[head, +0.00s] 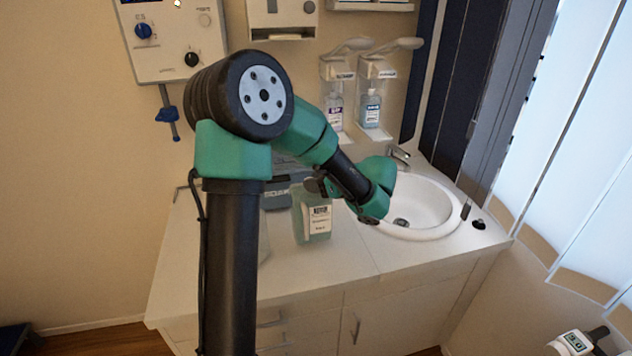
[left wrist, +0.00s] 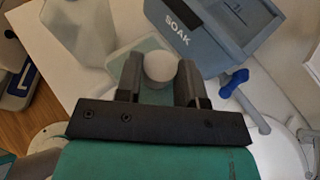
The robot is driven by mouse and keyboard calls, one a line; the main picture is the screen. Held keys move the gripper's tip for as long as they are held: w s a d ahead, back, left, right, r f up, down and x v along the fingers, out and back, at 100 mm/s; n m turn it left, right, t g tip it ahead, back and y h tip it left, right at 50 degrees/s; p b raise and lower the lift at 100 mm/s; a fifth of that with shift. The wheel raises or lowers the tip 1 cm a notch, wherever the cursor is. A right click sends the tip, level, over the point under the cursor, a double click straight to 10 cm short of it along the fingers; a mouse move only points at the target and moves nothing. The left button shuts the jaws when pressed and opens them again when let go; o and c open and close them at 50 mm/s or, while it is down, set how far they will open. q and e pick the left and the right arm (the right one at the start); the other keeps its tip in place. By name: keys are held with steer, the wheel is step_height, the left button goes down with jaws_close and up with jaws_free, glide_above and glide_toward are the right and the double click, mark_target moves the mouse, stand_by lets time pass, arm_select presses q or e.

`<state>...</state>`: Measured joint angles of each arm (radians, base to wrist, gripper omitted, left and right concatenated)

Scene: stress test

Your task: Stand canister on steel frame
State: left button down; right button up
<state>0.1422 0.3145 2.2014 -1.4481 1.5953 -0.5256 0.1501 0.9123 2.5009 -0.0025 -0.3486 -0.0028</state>
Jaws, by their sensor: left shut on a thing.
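A pale green translucent canister (head: 313,222) with a white label shows in the head view, upright on or just above the white counter; I cannot tell whether it touches. My left gripper (head: 318,186) is at its top. In the left wrist view, the two black fingers of my left gripper (left wrist: 159,76) are shut on the canister's round white cap (left wrist: 159,67), with the pale green body (left wrist: 138,47) below. I cannot make out a steel frame for certain in either view. My right gripper is not in view.
A grey-blue box (left wrist: 205,40) marked SOAK stands close to the canister. Another pale translucent container (left wrist: 75,28) is on its other side. A round sink (head: 440,207) lies to the right. Bottle dispensers (head: 372,95) hang on the wall behind. The counter's front (head: 350,262) is clear.

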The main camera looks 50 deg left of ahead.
arm_select(q)
steer(key=shift+f, duration=1.45)
steer(key=c, duration=0.7)
jaws_free()
steer(key=shift+f, duration=0.1)
steer(key=shift+c, duration=0.2)
steer(key=v, duration=1.2)
